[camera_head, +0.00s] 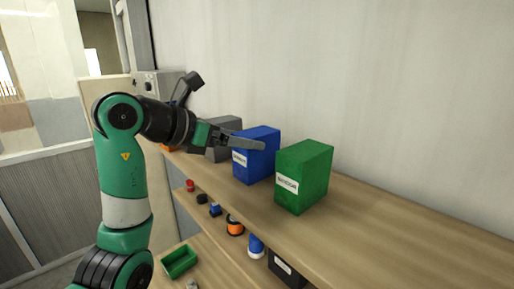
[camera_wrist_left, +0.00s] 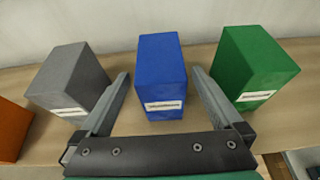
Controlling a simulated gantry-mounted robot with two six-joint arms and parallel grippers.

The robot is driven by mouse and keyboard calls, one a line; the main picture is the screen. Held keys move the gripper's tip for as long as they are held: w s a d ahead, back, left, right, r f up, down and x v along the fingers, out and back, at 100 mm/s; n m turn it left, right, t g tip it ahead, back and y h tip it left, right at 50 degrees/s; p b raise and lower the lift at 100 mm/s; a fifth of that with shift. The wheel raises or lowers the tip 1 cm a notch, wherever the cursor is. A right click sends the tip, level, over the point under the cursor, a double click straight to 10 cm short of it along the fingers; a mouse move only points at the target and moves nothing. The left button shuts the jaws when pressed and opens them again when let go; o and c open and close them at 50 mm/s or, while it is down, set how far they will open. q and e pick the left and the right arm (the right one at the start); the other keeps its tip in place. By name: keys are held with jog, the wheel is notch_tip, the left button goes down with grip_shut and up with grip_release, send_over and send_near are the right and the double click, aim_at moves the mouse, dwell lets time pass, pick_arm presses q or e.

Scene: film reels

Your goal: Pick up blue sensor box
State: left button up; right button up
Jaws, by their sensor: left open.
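The blue sensor box (camera_head: 262,162) stands upright on the top wooden shelf, between a grey box and a green box. It has a white label on its front. In the left wrist view the blue box (camera_wrist_left: 160,75) is in the middle, between the two open fingers. In the left wrist view my left gripper (camera_wrist_left: 158,95) is open, with a finger on either side of the box and gaps visible. My right gripper is not in view.
The green box (camera_head: 303,176) stands close on the right and the grey box (camera_head: 224,138) on the left. An orange box (camera_wrist_left: 12,130) is farther left. The top shelf (camera_head: 400,225) is clear on the right. Lower shelves hold a green bin (camera_head: 179,262) and small items.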

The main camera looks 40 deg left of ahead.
pick_arm(q)
jog(key=shift+w+f+p, duration=0.1)
jog(key=shift+w+p, duration=0.25)
jog(key=shift+w, duration=0.05)
jog(key=p+x, duration=0.2)
jog(key=x, duration=0.2)
jog(key=shift+d+f, duration=0.1)
jog(key=shift+w+f, duration=0.15)
jog(key=c, duration=1.5)
